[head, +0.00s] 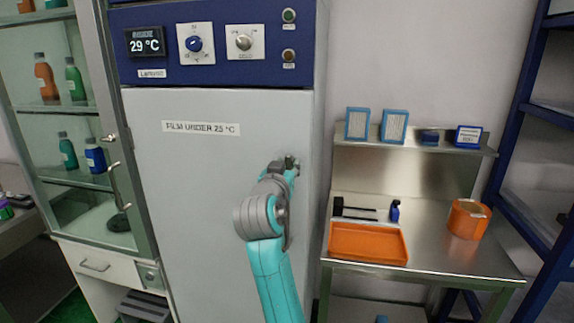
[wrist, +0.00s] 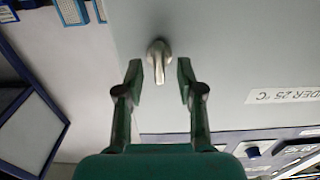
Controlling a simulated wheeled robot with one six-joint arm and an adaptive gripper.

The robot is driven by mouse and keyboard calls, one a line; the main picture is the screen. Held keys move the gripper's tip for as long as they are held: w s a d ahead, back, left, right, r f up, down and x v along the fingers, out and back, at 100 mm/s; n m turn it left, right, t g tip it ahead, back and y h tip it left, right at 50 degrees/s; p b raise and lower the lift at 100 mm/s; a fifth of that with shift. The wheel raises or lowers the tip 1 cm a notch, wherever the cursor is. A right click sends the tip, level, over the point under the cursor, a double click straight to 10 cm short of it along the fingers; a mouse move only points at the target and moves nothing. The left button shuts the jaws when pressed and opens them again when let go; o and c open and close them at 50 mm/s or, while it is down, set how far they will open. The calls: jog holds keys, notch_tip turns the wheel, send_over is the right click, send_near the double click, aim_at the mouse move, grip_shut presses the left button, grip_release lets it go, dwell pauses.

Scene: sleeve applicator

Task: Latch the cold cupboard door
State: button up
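The cold cupboard door (head: 190,190) is a tall pale grey panel labelled "FILM UNDER 25 °C", below a blue control panel showing 29 °C. It looks shut or nearly so in the head view; I cannot tell whether it is latched. My gripper (head: 288,163) is at the door's right edge. In the wrist view, the metal latch handle (wrist: 158,58) sticks out from the door (wrist: 220,60). My gripper (wrist: 159,74) is open, with one finger on each side of the handle's near end; neither finger clearly touches it. In the head view my arm largely hides the handle.
A glass cabinet (head: 85,170) with bottles stands left of the cupboard. To the right is a steel bench (head: 460,262) with an orange tray (head: 368,243), an orange roll (head: 467,218) and a shelf of boxes (head: 420,146). A blue rack (head: 525,130) stands at far right.

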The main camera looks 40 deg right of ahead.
jog(key=shift+w+d, duration=0.3)
jog(key=shift+d, duration=0.1)
grip_shut()
